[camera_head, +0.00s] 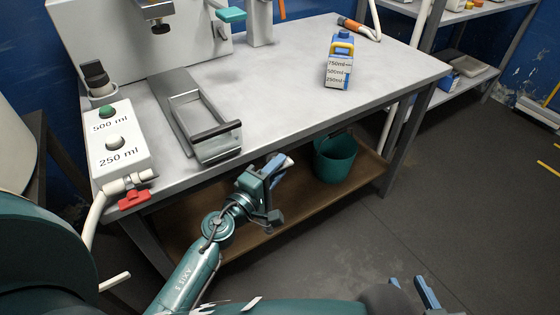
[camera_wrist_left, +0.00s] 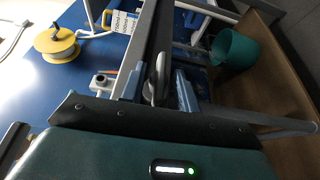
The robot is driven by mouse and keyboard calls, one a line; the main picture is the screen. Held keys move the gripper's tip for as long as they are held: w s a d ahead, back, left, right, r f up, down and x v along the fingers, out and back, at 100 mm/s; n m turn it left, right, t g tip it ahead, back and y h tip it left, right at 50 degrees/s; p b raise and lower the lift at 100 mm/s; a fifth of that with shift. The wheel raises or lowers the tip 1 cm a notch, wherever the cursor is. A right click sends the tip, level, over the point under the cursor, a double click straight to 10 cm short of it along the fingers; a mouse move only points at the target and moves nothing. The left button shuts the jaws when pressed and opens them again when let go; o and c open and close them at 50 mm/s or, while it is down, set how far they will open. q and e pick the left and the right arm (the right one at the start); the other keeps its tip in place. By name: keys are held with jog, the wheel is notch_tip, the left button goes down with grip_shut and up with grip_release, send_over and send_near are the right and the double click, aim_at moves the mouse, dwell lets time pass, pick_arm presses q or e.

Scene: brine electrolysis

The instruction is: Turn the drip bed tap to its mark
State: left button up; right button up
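A red-handled tap (camera_head: 133,199) sits on a white pipe fitting at the table's front left corner. A tap-like teal lever (camera_head: 230,14) juts from the white apparatus at the back; the frames do not tell which is the drip bed tap. My left gripper (camera_head: 281,172) is in front of the table's front edge, well right of the red handle and apart from both. In the left wrist view its blue fingers (camera_wrist_left: 158,88) stand apart, with a grey rounded thing showing between them. My right gripper (camera_head: 413,291) is low at the bottom edge, its blue fingers apart.
A white box (camera_head: 123,170) with buttons labelled 500 ml and 250 ml stands above the red handle. A metal tray (camera_head: 168,98) with a dark handle lies beside it. A labelled jug (camera_head: 340,68) stands further right. A teal bin (camera_head: 334,160) is on the lower shelf.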

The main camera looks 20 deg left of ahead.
pick_arm(q)
jog(key=shift+w+d, duration=0.2)
jog(key=shift+w, duration=0.45)
jog(key=shift+c, duration=0.4)
grip_shut()
jog(key=shift+f, duration=0.1)
